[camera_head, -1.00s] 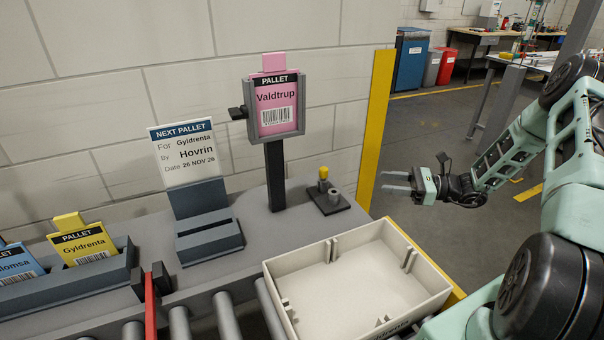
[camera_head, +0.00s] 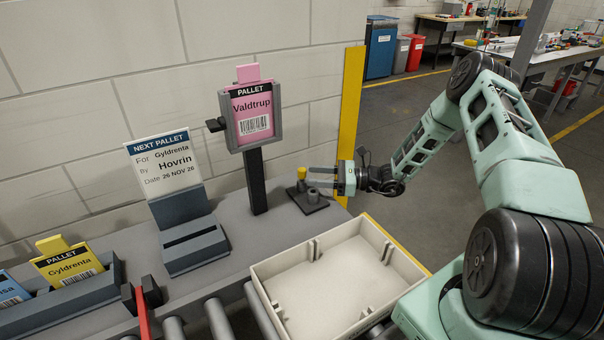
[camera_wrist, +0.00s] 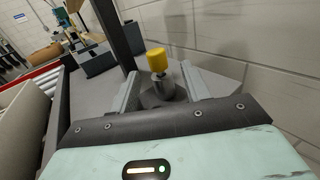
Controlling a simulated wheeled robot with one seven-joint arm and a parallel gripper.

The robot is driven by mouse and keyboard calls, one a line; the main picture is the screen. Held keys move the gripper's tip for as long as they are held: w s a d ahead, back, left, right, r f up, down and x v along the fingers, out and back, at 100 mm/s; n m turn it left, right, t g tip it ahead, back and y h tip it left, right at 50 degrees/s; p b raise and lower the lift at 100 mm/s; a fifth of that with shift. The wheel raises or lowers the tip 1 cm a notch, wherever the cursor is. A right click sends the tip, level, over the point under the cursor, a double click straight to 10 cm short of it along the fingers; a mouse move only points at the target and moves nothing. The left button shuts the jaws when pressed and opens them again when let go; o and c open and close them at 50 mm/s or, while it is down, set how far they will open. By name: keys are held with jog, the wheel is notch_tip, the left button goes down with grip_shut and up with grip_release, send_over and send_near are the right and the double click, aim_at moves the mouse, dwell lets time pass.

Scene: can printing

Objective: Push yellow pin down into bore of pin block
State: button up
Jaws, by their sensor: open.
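The yellow pin (camera_head: 302,173) stands upright with its yellow head above a grey post of the dark pin block (camera_head: 318,207), at the back right of the bench. A second short grey cylinder stands beside it on the block. My gripper (camera_head: 312,178) is open and roughly level, reaching in from the right at about the height of the pin head. In the wrist view the yellow pin (camera_wrist: 157,60) appears between the two open fingers (camera_wrist: 160,72), with a grey shaft below its head. Contact with a finger cannot be told. The bore is hidden.
The pink Valdtrup pallet card holder (camera_head: 253,115) stands on a black post left of the block. An empty cream tray (camera_head: 330,275) lies in front. A yellow upright strip (camera_head: 350,120) is behind. A card stand (camera_head: 193,245) is further left.

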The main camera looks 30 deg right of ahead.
aim_at(302, 174)
jog(key=p+x, duration=0.2)
jog(key=x, duration=0.2)
jog(key=shift+w+a, duration=0.1)
jog(key=shift+a, duration=0.2)
jog(key=shift+f, duration=0.1)
grip_shut()
